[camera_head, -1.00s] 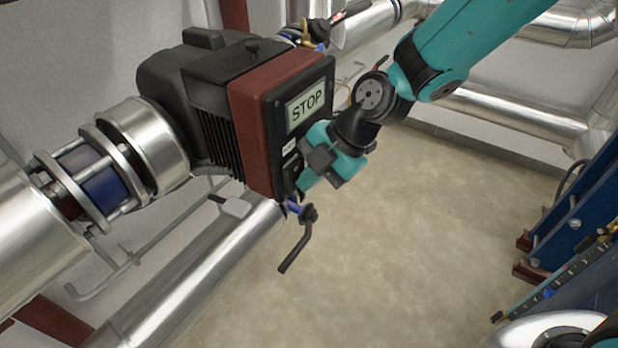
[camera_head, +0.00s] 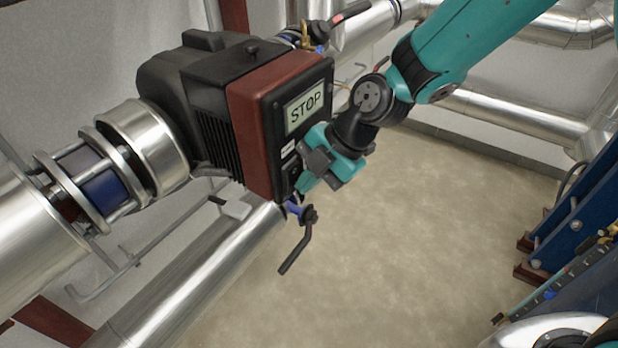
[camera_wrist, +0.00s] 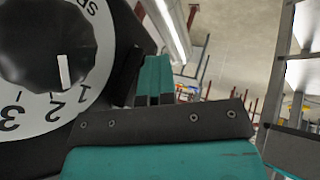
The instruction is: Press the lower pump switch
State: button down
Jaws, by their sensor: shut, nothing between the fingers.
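The pump (camera_head: 250,110) has a dark red and black control box with a STOP display (camera_head: 305,108) on its front face. A black switch (camera_head: 292,172) sits low on that face, partly covered by my gripper. My gripper (camera_head: 302,190) is shut and empty, with its fingertips close to the lower part of the face; I cannot tell whether they touch. In the wrist view a black rotary knob (camera_wrist: 45,45) with a white pointer sits on a white dial marked with numbers, left of my shut fingers (camera_wrist: 154,78).
A black lever handle (camera_head: 296,245) hangs just below the pump. Silver pipes (camera_head: 190,290) run along the wall at left. A blue frame (camera_head: 575,210) stands at right. The floor (camera_head: 400,240) between is clear.

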jog(key=shift+w+a+f, duration=0.1)
jog(key=shift+a, duration=0.15)
jog(key=shift+a, duration=0.15)
jog(key=shift+w+r+p, duration=0.2)
jog(key=shift+r+p, duration=0.3)
jog(key=shift+r, duration=0.6)
jog(key=s+d+r+b, duration=0.2)
jog(key=d+r, duration=0.4)
jog(key=d, duration=0.4)
jog(key=shift+s+d+r, duration=0.2)
jog(key=shift+s+r, duration=0.1)
jog(key=shift+s, duration=0.55)
